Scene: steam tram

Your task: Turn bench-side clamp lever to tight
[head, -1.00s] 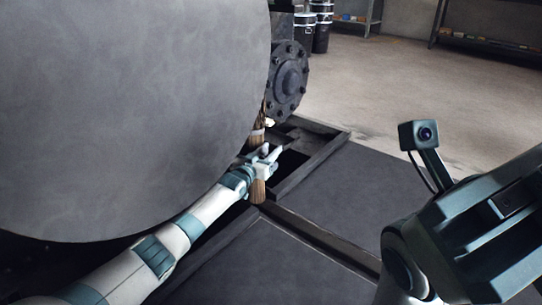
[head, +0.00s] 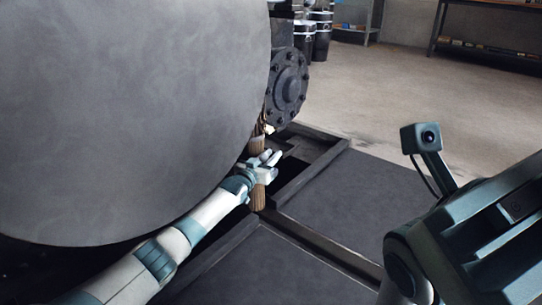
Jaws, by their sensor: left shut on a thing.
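A brown, wood-like ribbed handle (head: 257,196) stands roughly upright beside the large grey drum; I take it as the clamp lever. My left gripper (head: 265,165) reaches in from the lower left and is shut around the handle's middle. Brown parts show above and below the fingers. The lever's pivot and any tight mark cannot be made out. At the right, a dark green part of my right arm fills the corner; its fingers are not seen.
The large grey drum (head: 120,110) fills the left, close to my left arm. A bolted round flange (head: 288,86) sits just above the handle. A dark framed opening (head: 300,180) lies beside it, with flat dark plates (head: 350,200) to the right. Black drums (head: 320,35) stand far back.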

